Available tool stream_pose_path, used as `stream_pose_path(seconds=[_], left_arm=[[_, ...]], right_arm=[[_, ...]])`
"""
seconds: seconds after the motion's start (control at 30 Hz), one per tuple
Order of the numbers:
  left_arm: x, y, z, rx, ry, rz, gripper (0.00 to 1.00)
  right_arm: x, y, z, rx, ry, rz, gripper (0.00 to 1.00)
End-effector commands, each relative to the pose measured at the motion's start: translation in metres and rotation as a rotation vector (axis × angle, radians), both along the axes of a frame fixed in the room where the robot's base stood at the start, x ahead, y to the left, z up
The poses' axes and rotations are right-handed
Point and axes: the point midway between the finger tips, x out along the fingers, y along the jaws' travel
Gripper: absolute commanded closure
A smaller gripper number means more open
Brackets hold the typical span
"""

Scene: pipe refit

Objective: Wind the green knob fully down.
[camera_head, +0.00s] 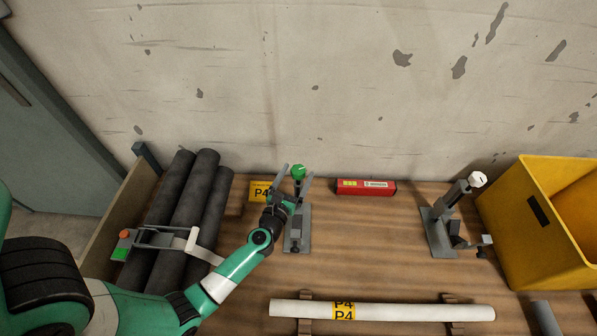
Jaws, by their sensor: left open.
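The green knob (298,171) tops a small grey clamp stand (303,231) near the back middle of the bench. My left gripper (294,181) is open, with its two grey fingers spread to either side just below the knob as seen from above. I cannot tell whether the fingers touch the knob or its stem. The gripper partly hides the stand's upper part. My right gripper is not in view.
A second stand with a white knob (477,179) is at the right, beside a yellow bin (545,215). A white pipe (400,311) lies in front on brown rests. A red box (366,187) sits behind. Dark pipes (185,220) lie at the left.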

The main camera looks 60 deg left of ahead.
Motion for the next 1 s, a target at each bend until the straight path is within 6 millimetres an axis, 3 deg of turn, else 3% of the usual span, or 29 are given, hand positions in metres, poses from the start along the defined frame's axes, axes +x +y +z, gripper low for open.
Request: stream_pose_path(seconds=[0.13, 0.4, 0.87, 0.9, 1.0], left_arm=[[0.0110, 0.0102, -0.0003, 0.000, 0.000, 0.000, 0.11], [0.0129, 0.0116, 0.0001, 0.000, 0.000, -0.001, 0.11], [0.0127, 0.0114, 0.0001, 0.000, 0.000, 0.000, 0.92], [0.0127, 0.0114, 0.0001, 0.000, 0.000, 0.000, 0.96], [0.0128, 0.0114, 0.0001, 0.000, 0.000, 0.001, 0.96]], right_arm=[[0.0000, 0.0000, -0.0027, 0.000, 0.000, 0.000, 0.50], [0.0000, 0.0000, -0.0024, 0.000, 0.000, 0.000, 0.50], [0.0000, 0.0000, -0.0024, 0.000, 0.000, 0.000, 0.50], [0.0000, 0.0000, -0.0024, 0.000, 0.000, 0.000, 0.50], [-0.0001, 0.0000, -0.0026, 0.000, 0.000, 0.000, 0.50]])
